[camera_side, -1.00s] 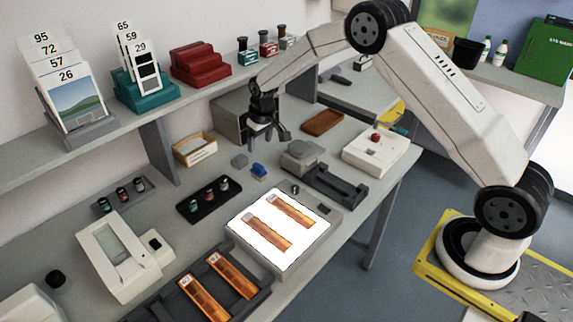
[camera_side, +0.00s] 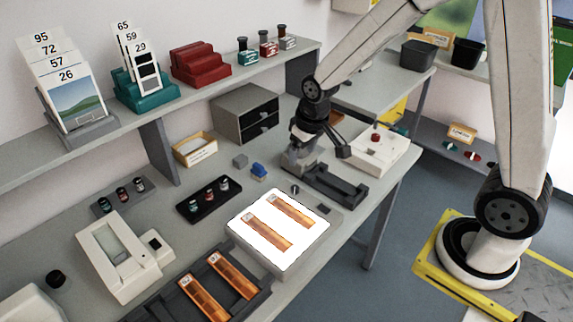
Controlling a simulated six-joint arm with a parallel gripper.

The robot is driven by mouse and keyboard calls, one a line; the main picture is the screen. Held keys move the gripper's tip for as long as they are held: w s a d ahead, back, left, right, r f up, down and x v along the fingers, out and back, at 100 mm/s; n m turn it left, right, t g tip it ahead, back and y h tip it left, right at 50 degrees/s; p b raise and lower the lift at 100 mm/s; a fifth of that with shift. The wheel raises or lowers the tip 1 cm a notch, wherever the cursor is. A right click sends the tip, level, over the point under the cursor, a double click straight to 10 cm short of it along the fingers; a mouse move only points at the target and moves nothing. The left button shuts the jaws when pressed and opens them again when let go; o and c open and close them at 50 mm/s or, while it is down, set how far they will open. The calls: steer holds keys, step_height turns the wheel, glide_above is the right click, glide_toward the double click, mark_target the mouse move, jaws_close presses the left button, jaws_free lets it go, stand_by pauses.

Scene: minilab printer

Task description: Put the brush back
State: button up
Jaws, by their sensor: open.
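No brush can be made out for certain. A small blue piece (camera_side: 259,170) lies on the bench beside a small grey block (camera_side: 240,160); I cannot tell whether either is part of a brush. My gripper (camera_side: 322,147) is open and points down over the dark grey device (camera_side: 335,187) at the bench's right. It partly covers the device's light grey block (camera_side: 297,158). I see nothing held between the fingers, and cannot tell whether they touch the device.
A white box with a red knob (camera_side: 376,138) stands just right of my gripper. A grey drawer unit (camera_side: 245,112) stands behind. In front are a lit panel with film strips (camera_side: 300,240) and a black tray of small bottles (camera_side: 209,200). A shelf (camera_side: 190,103) runs along the wall.

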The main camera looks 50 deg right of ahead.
steer(key=s+a, duration=0.1)
steer(key=s, duration=1)
steer(key=shift+r, duration=0.1)
steer(key=shift+c, duration=0.2)
stand_by(0.4)
